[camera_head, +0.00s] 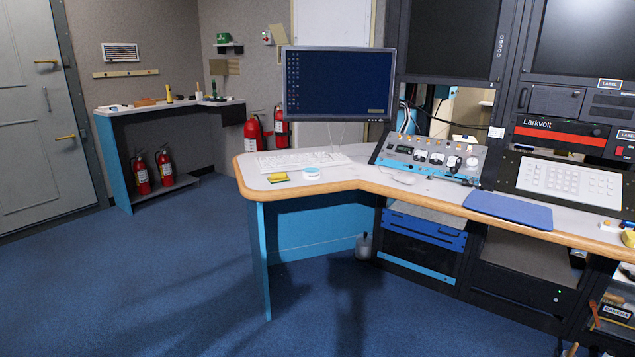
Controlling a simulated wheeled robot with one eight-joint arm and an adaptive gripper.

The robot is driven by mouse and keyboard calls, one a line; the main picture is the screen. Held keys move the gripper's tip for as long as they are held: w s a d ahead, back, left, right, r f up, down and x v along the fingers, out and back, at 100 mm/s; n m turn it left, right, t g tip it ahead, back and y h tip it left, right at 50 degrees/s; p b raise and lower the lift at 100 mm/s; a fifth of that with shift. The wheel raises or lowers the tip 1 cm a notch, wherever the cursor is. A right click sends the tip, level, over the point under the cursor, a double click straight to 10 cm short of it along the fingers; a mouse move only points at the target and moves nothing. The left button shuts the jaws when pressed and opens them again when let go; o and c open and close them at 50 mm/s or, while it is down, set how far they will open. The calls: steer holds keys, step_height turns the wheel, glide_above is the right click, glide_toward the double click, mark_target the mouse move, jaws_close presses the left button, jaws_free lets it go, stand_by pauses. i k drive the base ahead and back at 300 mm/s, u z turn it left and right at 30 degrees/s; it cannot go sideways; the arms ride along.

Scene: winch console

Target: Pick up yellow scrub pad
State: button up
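The yellow scrub pad (278,177) lies flat on the left part of the console desk (330,182), near its front left edge. It is small, with a darker strip along one side. A white keyboard (295,160) lies behind it, and a small round white and blue container (311,172) sits to its right, apart from it. Nothing covers the pad. My gripper is not in this view.
A monitor (338,82) stands behind the keyboard. A control panel (428,157), a white mouse (403,179) and a blue mat (508,210) are farther right on the desk. Open blue carpet (170,270) lies left and in front. Fire extinguishers (140,175) stand under the back-left counter.

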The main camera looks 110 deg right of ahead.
mark_target(276, 177)
steer(key=z, duration=3.9)
